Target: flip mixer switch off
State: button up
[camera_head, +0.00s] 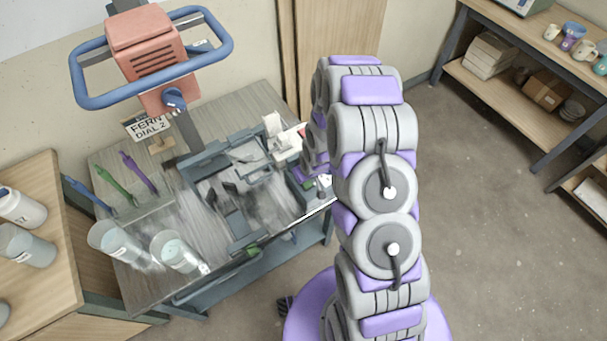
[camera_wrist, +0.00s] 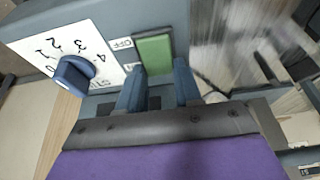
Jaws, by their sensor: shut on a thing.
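In the wrist view the mixer's switch (camera_wrist: 153,52) is a green rocker on a dark blue-grey panel, with an OFF label (camera_wrist: 122,44) beside it. My gripper (camera_wrist: 158,76) has its two blue-grey fingers at either side of the switch's lower end and is shut on it. Which way the switch is tipped I cannot tell. A blue knob (camera_wrist: 74,74) sits left of it on a white dial plate (camera_wrist: 45,50) with numbers. In the head view my arm hides most of the gripper and panel at the table's right edge.
A blue-grey frame (camera_head: 190,178) fills much of the table (camera_head: 125,160). A salmon unit with a blue ring handle (camera_head: 150,50) rises behind it. A sign reads FERN DIAL 2 (camera_head: 150,126). Clear buckets (camera_head: 174,252) stand at the front left; the right floor is clear.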

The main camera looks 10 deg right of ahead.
jog(key=shift+s, duration=0.15)
jog(key=o, duration=1)
jog(key=shift+o, duration=0.2)
jog(key=shift+r, duration=0.1)
jog(key=p+v, duration=0.2)
jog(key=v, duration=1.5)
jog(key=shift+s+p, duration=0.2)
jog(key=shift+p, duration=0.1)
jog(key=shift+d, duration=0.1)
jog(key=s+a+r+m+g, duration=0.1)
jog(key=s+r+g, duration=0.1)
jog(key=s+r, duration=0.9)
jog(key=s+a+r+m+g+h, duration=0.1)
jog(key=s+r+m+g, duration=0.1)
jog(key=s+r, duration=0.9)
jog(key=s+g, duration=0.1)
jog(key=s, duration=0.5)
jog(key=shift+s+m, duration=0.2)
jog(key=shift+m, duration=0.1)
